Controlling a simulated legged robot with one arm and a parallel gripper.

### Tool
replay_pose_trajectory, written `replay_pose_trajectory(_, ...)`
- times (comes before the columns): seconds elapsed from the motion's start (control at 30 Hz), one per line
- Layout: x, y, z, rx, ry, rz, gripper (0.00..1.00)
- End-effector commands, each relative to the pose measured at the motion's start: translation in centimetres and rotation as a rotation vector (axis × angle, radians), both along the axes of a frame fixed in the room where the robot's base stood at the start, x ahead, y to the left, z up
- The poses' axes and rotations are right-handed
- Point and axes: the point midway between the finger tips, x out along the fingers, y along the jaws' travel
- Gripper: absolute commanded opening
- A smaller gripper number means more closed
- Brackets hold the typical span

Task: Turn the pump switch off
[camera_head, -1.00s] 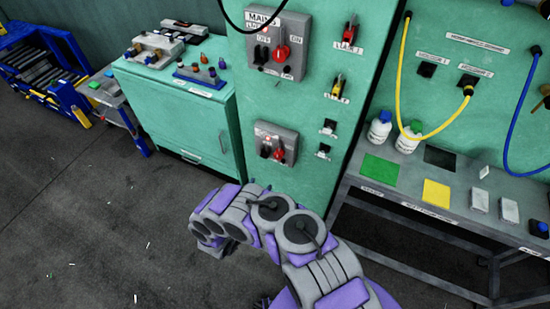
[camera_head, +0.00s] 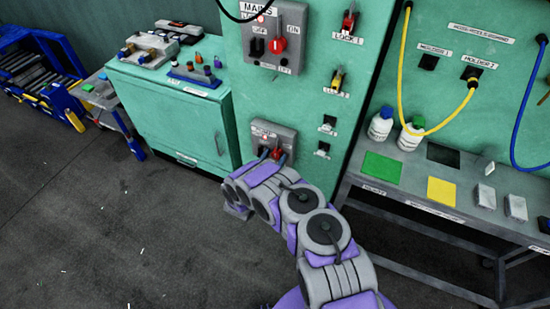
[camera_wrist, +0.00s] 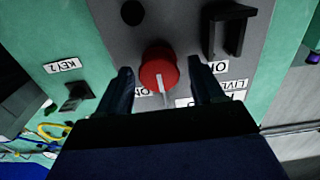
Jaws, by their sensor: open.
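The lower grey switch box (camera_head: 282,134) is on the green cabinet front, and I take it to be the pump switch; its label is too small to read. In the wrist view its round red knob (camera_wrist: 158,70) has a pale pointer mark pointing down in the picture. My gripper (camera_wrist: 163,76) is open, with one dark finger on each side of the knob. I cannot tell whether the fingers touch it. A black handle (camera_wrist: 229,28) stands on the same box at upper right. In the head view my arm partly hides the box.
The larger MAINS box (camera_head: 292,18) with a red knob (camera_head: 277,45) is above. Lock and key fittings (camera_head: 337,80) line the panel to the right. A grey table (camera_head: 400,190) stands at right and a green cabinet (camera_head: 180,125) at left.

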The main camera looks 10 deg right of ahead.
Motion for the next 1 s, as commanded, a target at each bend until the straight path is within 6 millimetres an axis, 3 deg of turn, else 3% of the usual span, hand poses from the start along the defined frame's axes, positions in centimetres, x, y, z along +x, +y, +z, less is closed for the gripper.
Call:
replay_pose_trajectory(0.43,0.79,-0.58,0.10,-0.001,-0.001,0.000,0.66)
replay_pose_trajectory(1.0,0.80,-0.55,0.08,0.000,-0.001,0.001,0.12)
